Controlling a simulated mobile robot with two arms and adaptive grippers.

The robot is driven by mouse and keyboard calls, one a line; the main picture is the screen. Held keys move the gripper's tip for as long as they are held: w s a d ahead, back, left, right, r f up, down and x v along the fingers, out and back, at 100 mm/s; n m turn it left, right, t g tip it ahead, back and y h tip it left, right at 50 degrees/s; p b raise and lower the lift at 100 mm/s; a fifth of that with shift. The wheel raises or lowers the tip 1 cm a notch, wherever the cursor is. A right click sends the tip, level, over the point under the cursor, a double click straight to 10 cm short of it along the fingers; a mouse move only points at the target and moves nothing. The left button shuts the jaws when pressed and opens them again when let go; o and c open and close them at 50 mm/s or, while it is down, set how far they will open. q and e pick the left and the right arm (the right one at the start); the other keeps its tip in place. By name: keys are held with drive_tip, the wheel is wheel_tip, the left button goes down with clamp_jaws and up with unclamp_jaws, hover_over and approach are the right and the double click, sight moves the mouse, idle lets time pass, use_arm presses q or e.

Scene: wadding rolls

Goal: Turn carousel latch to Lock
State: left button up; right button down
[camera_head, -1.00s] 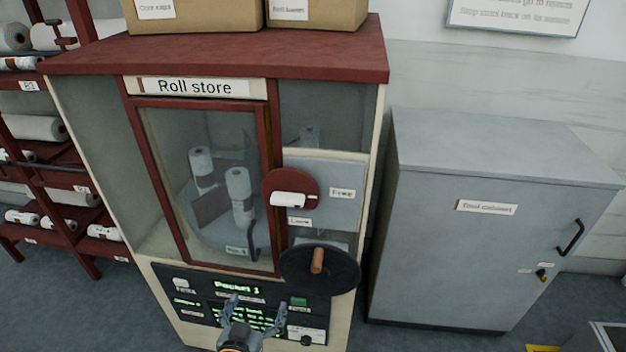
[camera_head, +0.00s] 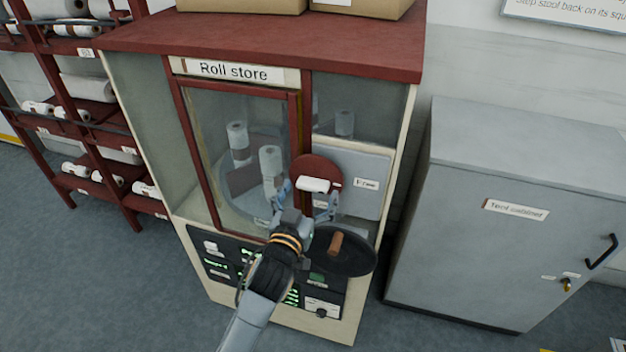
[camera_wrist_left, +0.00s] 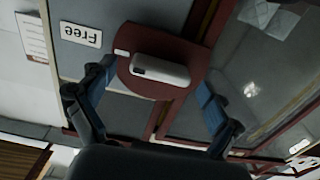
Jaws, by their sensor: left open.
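The carousel latch is a dark red disc (camera_head: 322,170) with a white bar handle (camera_head: 313,185) on the front of the roll store (camera_head: 236,72). The bar lies roughly level, its right end toward the "Free" label (camera_head: 366,184). My left gripper (camera_head: 306,200) is open in front of the latch, one finger on each side of the bar. In the left wrist view the white handle (camera_wrist_left: 160,70) sits between the spread fingers (camera_wrist_left: 155,95), apart from both. The "Free" label (camera_wrist_left: 81,34) shows upside down there. The lower label is mostly hidden by the gripper. My right gripper is not in view.
A black handwheel with a wooden knob (camera_head: 336,243) stands just below the latch. The glass door (camera_head: 240,150) with white rolls behind it is to the left. A control panel (camera_head: 322,305) is below. A grey tool cabinet (camera_head: 500,250) stands to the right.

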sight(314, 179)
use_arm(q)
drive_tip(key=shift+x, duration=1.3)
drive_tip(key=shift+c, duration=0.5)
drive_tip(key=shift+s+a+r, duration=0.1)
drive_tip(key=shift+s+r, duration=0.05)
drive_tip(key=shift+s, duration=0.05)
drive_tip(key=c, duration=1.1)
